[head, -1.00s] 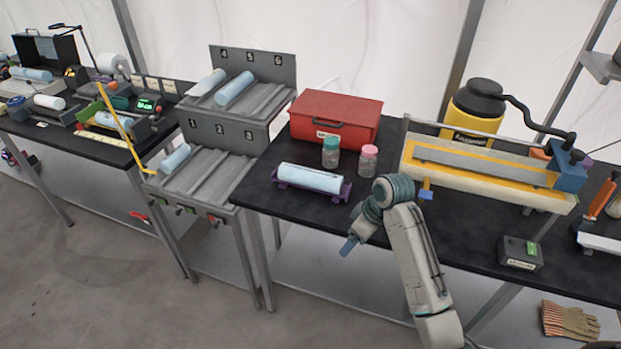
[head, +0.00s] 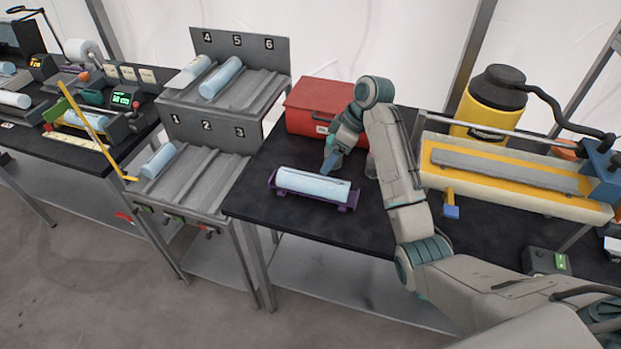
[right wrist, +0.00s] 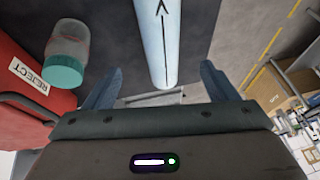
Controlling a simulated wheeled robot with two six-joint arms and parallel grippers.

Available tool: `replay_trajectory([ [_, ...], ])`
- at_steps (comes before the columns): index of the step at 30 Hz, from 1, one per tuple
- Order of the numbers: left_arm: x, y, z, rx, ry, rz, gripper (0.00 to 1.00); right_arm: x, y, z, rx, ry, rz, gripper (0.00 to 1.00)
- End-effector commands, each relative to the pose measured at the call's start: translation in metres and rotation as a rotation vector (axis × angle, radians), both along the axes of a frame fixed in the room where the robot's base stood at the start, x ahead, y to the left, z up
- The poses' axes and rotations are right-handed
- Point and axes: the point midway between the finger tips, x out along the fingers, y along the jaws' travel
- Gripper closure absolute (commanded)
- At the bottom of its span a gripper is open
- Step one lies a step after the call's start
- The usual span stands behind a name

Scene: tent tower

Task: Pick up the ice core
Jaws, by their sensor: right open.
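A pale blue ice core (head: 312,184) lies in a purple cradle (head: 273,184) on the black bench. In the right wrist view the core (right wrist: 158,40) bears a black arrow, and its near end shows between the two fingers. My right gripper (head: 332,163) is just behind the core's right half in the head view. Its fingers (right wrist: 160,84) are spread and empty. Whether they touch the core cannot be told. More pale blue cores lie in the numbered rack, including one in slot 1 (head: 158,160) and one in the upper tier (head: 221,77). My left gripper is not in view.
A red box (head: 310,103) labelled REJECT (right wrist: 25,75) stands behind the cradle. A teal-lidded jar (right wrist: 65,65) is close beside my right gripper. A yellow-bedded machine (head: 510,175) stands to the right. Bare bench (head: 290,225) lies in front of the cradle.

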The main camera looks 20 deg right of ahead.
Motion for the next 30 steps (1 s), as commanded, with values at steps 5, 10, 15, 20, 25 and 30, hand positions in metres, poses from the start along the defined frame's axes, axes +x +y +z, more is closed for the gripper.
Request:
replay_trajectory([
  [5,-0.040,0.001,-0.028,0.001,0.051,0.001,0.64,0.002,0.009,-0.026,0.001,0.001,0.000,0.21],
  [10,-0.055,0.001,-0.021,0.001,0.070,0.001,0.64,0.004,0.019,-0.042,0.001,0.002,-0.002,0.21],
  [15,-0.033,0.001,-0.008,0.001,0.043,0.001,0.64,0.007,0.026,-0.055,0.001,0.006,-0.002,0.21],
  [20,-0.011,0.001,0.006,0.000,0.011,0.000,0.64,0.011,0.036,-0.078,0.001,0.004,-0.001,0.21],
  [25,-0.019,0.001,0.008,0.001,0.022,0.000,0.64,0.012,0.040,-0.092,0.000,0.002,-0.001,0.21],
  [30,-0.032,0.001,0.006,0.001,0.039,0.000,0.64,0.012,0.040,-0.093,-0.001,0.001,-0.002,0.21],
])
